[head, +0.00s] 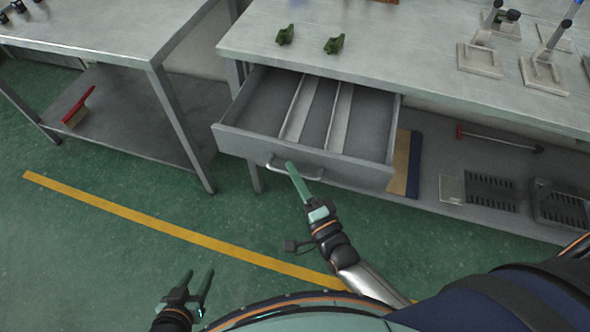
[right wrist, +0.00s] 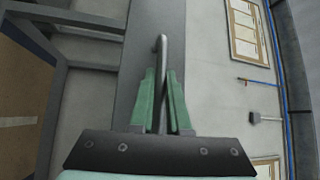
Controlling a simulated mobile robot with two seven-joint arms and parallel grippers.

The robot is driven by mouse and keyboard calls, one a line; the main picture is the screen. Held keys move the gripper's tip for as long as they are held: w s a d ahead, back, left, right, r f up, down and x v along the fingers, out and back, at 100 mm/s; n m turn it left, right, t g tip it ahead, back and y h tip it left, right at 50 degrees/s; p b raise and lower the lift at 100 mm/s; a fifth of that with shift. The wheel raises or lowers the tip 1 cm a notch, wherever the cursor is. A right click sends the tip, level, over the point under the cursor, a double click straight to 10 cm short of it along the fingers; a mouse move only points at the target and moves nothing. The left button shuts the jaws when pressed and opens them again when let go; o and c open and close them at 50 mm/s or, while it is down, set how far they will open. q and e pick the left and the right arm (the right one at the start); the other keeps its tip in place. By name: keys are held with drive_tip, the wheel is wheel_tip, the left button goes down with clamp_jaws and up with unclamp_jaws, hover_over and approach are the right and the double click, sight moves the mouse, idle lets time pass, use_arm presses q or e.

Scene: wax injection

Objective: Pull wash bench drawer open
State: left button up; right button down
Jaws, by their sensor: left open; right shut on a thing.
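The wash bench drawer (head: 262,150) is pulled out from under the bench top, and its inside with two light dividers shows. Its bar handle (head: 313,177) is on the front panel. My right gripper (head: 291,168) is shut on the handle. In the right wrist view, the handle (right wrist: 161,50) runs between the two green fingers (right wrist: 161,95), with the grey drawer front (right wrist: 188,30) behind. My left gripper (head: 197,278) is open and empty, low over the floor, well away from the drawer.
The wash bench top (head: 400,60) holds two green pieces (head: 334,44) and several stands (head: 482,55). Its lower shelf (head: 425,180) holds dark grates (head: 490,190). Another metal table (head: 100,35) stands at left. The green floor with a yellow line (head: 150,222) is clear in front.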

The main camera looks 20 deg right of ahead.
drive_tip(key=c, duration=1.1)
unclamp_jaws()
use_arm(q)
drive_tip(key=shift+w+d+r, duration=0.1)
drive_tip(key=shift+d+r, duration=0.05)
use_arm(e)
drive_tip(key=shift+o, duration=1.1)
